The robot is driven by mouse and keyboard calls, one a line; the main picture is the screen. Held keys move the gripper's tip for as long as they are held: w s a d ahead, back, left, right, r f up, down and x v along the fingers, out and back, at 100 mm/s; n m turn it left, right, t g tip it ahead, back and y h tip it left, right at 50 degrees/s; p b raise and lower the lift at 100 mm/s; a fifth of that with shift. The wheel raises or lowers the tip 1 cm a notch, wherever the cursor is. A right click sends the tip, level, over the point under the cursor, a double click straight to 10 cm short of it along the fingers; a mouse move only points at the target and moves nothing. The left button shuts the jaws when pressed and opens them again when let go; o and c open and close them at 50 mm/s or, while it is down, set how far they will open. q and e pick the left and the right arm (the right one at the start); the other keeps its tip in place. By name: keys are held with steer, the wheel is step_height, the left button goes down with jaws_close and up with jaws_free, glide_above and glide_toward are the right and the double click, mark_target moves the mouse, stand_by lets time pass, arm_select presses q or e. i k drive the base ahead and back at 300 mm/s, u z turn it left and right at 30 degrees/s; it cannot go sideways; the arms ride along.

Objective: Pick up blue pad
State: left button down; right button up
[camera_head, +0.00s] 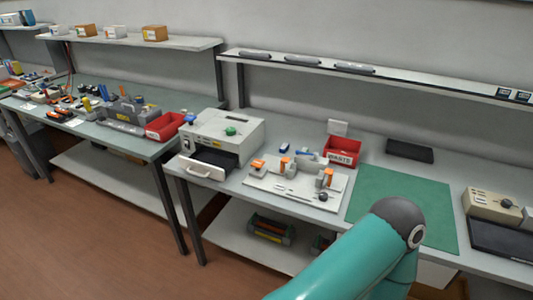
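A small dark blue block (285,148) lies on the workbench behind the white fixture plate (290,196). Another blue and grey piece (305,154) lies just right of it. Both are too small to tell for sure which is the blue pad. One of my arm's teal links with a grey joint cap rises at the lower right, in front of the bench. Neither of my grippers shows.
A white machine with an open drawer (203,165) stands left of the fixture. A red WASTE bin (342,150) stands behind it. A green mat (430,198) lies bare to the right. A shelf (400,81) runs above; a second bench (150,147) is cluttered.

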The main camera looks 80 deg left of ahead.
mark_target(285, 147)
steer(key=u, duration=0.05)
steer(key=k, duration=1.6)
steer(key=z, duration=0.6)
steer(key=i, duration=0.1)
steer(key=u, duration=2.85)
steer(key=i, duration=0.95)
steer(key=z, duration=0.2)
steer(key=k, duration=0.85)
steer(key=u, duration=0.15)
steer(key=i, duration=0.55)
